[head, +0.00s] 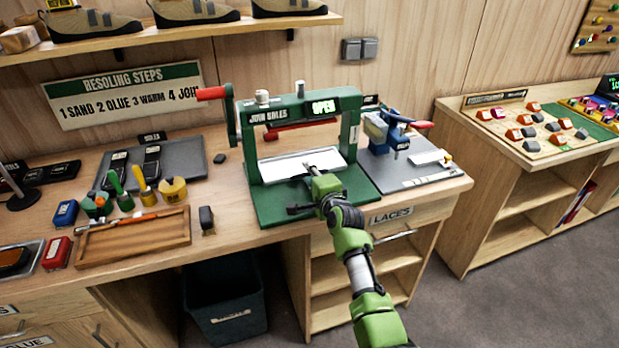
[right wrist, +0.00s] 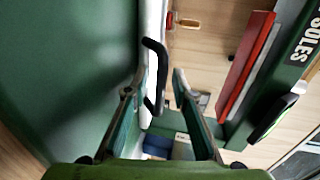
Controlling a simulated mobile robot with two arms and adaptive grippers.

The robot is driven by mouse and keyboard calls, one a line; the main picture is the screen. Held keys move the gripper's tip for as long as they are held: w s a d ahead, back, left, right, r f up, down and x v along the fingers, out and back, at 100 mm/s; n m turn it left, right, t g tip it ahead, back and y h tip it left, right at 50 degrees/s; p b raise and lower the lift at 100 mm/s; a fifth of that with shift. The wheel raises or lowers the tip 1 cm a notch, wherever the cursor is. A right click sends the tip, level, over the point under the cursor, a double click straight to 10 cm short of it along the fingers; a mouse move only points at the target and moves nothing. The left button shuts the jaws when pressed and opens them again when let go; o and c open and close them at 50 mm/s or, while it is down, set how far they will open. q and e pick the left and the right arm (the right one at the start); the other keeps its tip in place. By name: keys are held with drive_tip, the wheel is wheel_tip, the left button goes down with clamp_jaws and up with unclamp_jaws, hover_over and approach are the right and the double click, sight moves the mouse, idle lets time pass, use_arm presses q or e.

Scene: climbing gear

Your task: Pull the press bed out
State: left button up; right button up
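The green press (head: 297,130) stands on the bench, with a sign reading OPEN on its top beam. Its white bed (head: 278,168) lies under the red upper plate (head: 300,126), over the green base. In the right wrist view the bed's white edge (right wrist: 153,25) carries a black bar handle (right wrist: 157,60). My right gripper (head: 308,168) is at the bed's front edge. Its fingers (right wrist: 155,90) are apart, with the handle between their tips, nearer the left finger. Contact cannot be told. My left gripper is not in view.
A red-handled lever (head: 212,93) sticks out at the press's left. A blue tool (head: 385,130) stands on a grey mat to the right. A wooden tray (head: 133,238) and glue pots (head: 172,190) are on the left. A dark bin (head: 225,300) is below the bench.

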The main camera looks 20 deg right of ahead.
clamp_jaws()
drive_tip(key=shift+s, duration=0.1)
